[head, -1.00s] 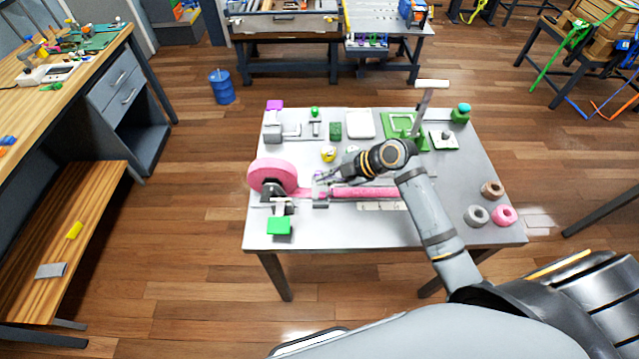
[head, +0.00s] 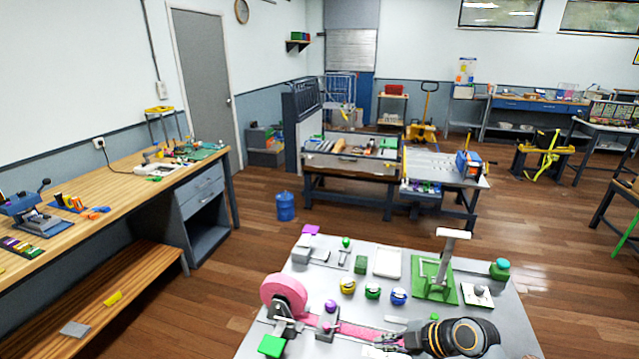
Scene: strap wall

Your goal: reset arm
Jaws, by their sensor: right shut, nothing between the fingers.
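My right gripper (head: 385,345) is low in the head view, at the bottom edge, over the front of the grey table. Its fingers look shut and empty, and the wrist partly blocks the view of them. It lies beside the pink strap (head: 362,330), which runs from a pink roll (head: 287,293) on a dark holder at the table's left. My left gripper is not in view.
The table (head: 322,265) carries a green block (head: 271,345), a purple knob (head: 330,306), yellow (head: 348,286), green (head: 372,291) and blue (head: 398,296) knobs, and a green press (head: 436,280) with a tall lever. Floor left of the table is clear.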

